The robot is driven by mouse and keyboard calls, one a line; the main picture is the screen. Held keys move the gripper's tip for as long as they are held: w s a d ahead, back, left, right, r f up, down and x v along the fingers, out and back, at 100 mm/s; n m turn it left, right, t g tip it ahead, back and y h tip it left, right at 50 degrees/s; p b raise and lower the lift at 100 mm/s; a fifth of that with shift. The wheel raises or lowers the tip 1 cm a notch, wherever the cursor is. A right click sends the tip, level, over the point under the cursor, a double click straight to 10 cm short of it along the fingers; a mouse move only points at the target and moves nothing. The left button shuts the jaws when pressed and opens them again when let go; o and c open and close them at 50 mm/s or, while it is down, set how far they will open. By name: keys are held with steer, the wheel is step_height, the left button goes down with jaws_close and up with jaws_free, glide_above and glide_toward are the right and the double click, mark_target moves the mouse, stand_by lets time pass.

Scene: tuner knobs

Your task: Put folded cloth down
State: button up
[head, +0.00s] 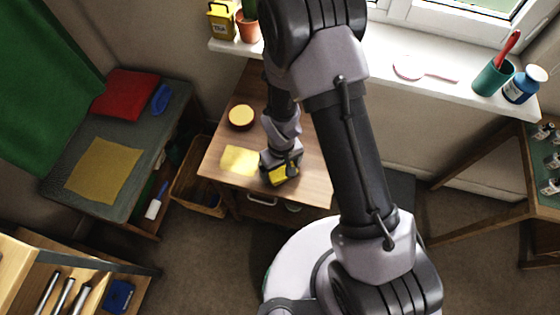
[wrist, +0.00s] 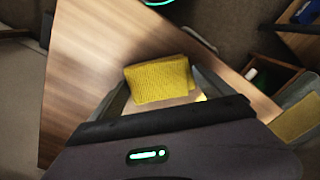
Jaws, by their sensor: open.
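The folded cloth (wrist: 160,80) is yellow, with a woven texture and stacked layers. In the wrist view it lies between the two fingers of my gripper (wrist: 162,86), over the wooden tabletop. In the head view the cloth (head: 284,176) shows partly beneath my gripper (head: 281,173), near the front of the small wooden table (head: 226,185). My gripper is open around the cloth, low over the table. The gripper body hides part of the cloth in the head view. I cannot tell whether a finger still touches it.
A pale yellow square (head: 240,160) lies left of my gripper. A round dark-red dish with a yellow top (head: 241,117) stands behind it. A grey side table (head: 115,200) at left bears a mustard cloth (head: 103,170) and a red cloth (head: 126,93).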

steer(key=shift+w+f, duration=0.15)
steer(key=shift+c, duration=0.6)
steer(key=shift+f, duration=0.15)
steer(key=o, duration=1.2)
steer(key=shift+c, duration=0.2)
step_height(320, 180, up, 12)
steer(key=p, duration=0.6)
step_height(320, 180, up, 19)
steer(key=m+t+y, duration=0.1)
steer(key=m+t, duration=0.2)
steer(key=m, duration=0.1)
glide_above(281, 170)
steer(key=d, duration=0.4)
steer(key=s+d+r+m+t, duration=0.1)
steer(key=s+r+m, duration=0.1)
steer(key=s+r, duration=0.3)
steer(key=s+d+r+m+t+y, duration=0.1)
steer(key=s+r+m, duration=0.2)
steer(key=s+r, duration=0.3)
step_height(281, 170, up, 2)
steer(key=shift+d+r+t, duration=0.1)
steer(key=shift+d+t, duration=0.25)
steer(key=shift+t, duration=0.05)
